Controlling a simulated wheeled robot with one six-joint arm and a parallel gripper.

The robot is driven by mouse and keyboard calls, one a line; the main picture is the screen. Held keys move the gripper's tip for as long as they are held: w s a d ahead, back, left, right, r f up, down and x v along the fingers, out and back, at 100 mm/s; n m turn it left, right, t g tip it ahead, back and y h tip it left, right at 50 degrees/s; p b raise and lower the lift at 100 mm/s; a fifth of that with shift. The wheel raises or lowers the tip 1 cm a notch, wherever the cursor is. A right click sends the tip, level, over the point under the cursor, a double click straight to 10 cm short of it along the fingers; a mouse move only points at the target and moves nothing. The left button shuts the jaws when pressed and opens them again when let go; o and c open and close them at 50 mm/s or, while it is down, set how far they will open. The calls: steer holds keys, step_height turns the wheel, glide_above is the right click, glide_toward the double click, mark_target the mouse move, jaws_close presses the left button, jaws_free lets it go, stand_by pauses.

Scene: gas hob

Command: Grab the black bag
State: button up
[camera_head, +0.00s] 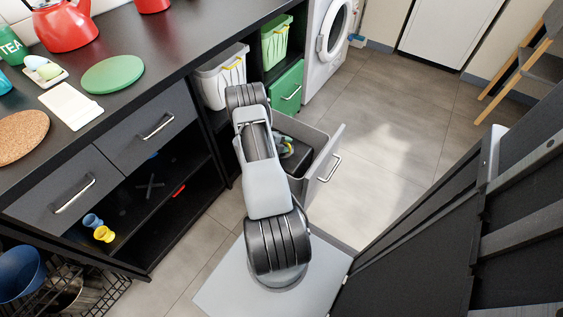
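A dark, black shape that looks like the black bag (298,163) lies inside the open grey pull-out drawer (322,146). A small grey and yellow-green piece (287,147) shows at its left, too small to make out. My arm rises from my base and reaches over the left side of the drawer, covering part of it. My gripper does not show; my own arm links hide that area. I cannot tell whether it touches the bag.
The dark counter (180,45) runs along the left. A washing machine (328,45) stands at the back. The floor (390,140) right of the drawer is clear.

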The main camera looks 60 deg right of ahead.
jaws_close()
stand_by(1.2)
